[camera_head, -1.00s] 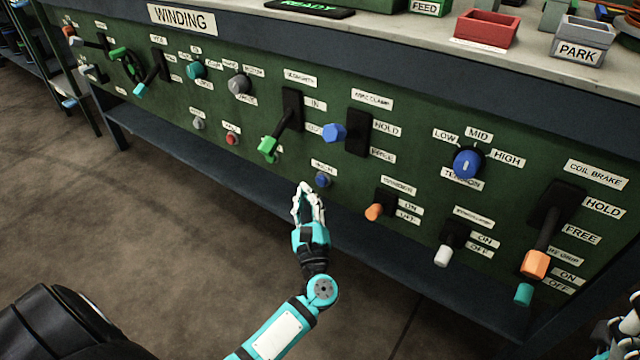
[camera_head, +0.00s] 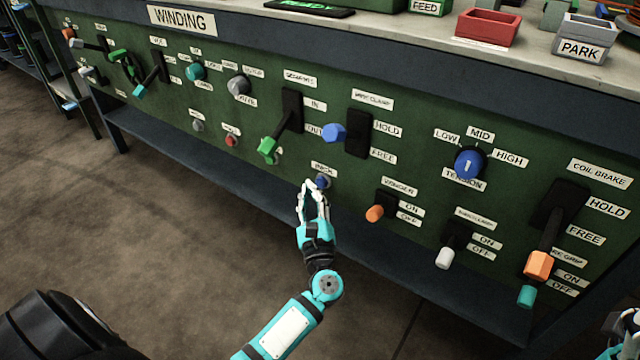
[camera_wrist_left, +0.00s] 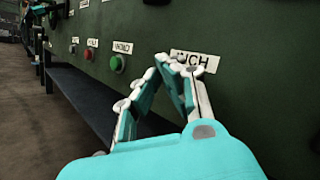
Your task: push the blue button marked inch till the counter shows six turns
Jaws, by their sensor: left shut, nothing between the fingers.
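The blue button (camera_head: 322,182) sits low on the green panel, under its small white label (camera_head: 324,170). My left gripper (camera_head: 312,187) is shut and empty, with its fingertips right at the button's lower left edge. I cannot tell whether they touch it. In the left wrist view the shut fingertips (camera_wrist_left: 165,62) stand in front of the INCH label (camera_wrist_left: 195,61) and cover part of it. The button is hidden behind the fingers there. I see no turn counter in either view. My right gripper is not clearly in view; only a bit of my arm shows at the lower right corner.
A green-ended lever (camera_head: 268,149) hangs left of the button, and an orange-tipped switch (camera_head: 375,213) sits to its right. A blue-knobbed clamp lever (camera_head: 334,132) is above. A red button (camera_head: 231,141) is farther left. A low shelf (camera_head: 220,176) runs under the panel.

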